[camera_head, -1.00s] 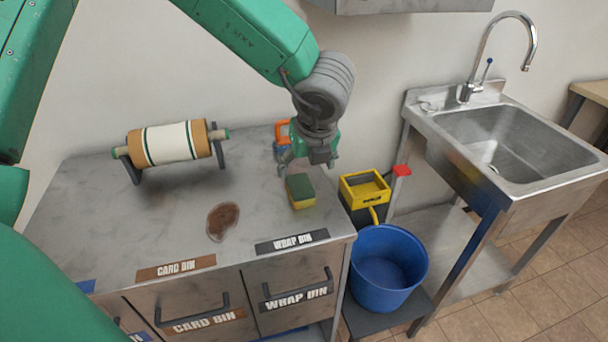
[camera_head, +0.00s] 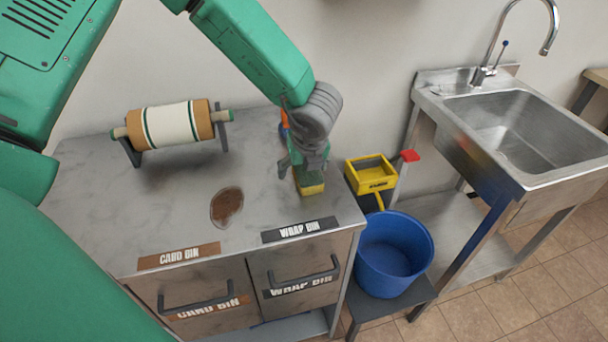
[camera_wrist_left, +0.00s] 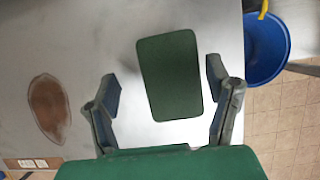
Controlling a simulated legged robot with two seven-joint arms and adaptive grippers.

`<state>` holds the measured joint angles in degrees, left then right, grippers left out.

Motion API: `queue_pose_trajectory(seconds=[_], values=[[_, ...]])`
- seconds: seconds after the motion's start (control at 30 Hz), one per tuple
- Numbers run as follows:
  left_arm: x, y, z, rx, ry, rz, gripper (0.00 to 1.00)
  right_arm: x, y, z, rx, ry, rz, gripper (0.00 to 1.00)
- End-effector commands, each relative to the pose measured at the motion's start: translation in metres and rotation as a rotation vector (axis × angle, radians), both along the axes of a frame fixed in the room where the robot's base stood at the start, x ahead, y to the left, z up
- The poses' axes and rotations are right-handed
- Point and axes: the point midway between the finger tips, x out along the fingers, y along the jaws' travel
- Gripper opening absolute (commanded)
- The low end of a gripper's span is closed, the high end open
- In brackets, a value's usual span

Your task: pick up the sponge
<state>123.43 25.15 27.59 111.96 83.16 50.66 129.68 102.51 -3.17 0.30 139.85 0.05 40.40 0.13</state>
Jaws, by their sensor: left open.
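The sponge (camera_head: 311,188) is yellow with a green top and lies on the grey counter near its right end. My left gripper (camera_head: 306,176) is above it in the head view and hides part of it. In the left wrist view the sponge's green face (camera_wrist_left: 170,75) shows between the two spread fingers of my left gripper (camera_wrist_left: 165,95), with a gap on each side. The gripper is open and holds nothing. My right gripper is not in view.
A brown stain (camera_head: 227,206) lies left of the sponge on the counter (camera_head: 175,215). A roll on a stand (camera_head: 168,127) is farther back. Right of the counter are a yellow container (camera_head: 371,173), a blue bucket (camera_head: 391,255) and a metal sink (camera_head: 530,125). An orange object behind my gripper is mostly hidden.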

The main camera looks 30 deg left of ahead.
Motion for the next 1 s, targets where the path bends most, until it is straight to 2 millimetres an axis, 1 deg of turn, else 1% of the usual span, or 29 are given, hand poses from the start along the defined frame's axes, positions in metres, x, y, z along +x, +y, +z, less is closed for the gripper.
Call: queue_pose_trajectory(seconds=[0.03,0.13,0.3,0.43,0.47,0.5,0.57,0.6,0.77,1.0], values=[[0.001,-0.002,-0.008,0.003,0.001,-0.002,0.72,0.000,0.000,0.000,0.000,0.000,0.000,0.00],[0.005,-0.002,-0.017,0.007,0.000,-0.003,0.72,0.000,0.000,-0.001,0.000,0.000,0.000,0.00],[0.006,-0.005,-0.020,0.012,-0.002,-0.005,0.72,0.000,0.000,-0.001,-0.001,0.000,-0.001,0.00],[0.006,-0.001,-0.021,0.009,-0.002,-0.005,0.72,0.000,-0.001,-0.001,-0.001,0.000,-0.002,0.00],[0.006,0.000,-0.021,0.006,-0.002,-0.004,0.65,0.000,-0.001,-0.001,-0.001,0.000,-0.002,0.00],[0.006,0.002,-0.022,0.005,-0.002,-0.004,0.55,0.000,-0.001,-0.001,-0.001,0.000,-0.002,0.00],[0.006,0.003,-0.022,0.003,-0.001,-0.004,0.41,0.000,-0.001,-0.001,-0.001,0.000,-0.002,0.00],[0.006,0.005,-0.023,0.001,-0.002,-0.004,0.38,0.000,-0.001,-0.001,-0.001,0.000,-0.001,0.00],[0.006,0.007,-0.024,-0.001,0.000,-0.001,0.38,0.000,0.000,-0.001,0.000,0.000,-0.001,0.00],[0.006,0.002,-0.023,0.008,0.002,-0.002,0.38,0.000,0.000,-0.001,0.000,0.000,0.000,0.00]])
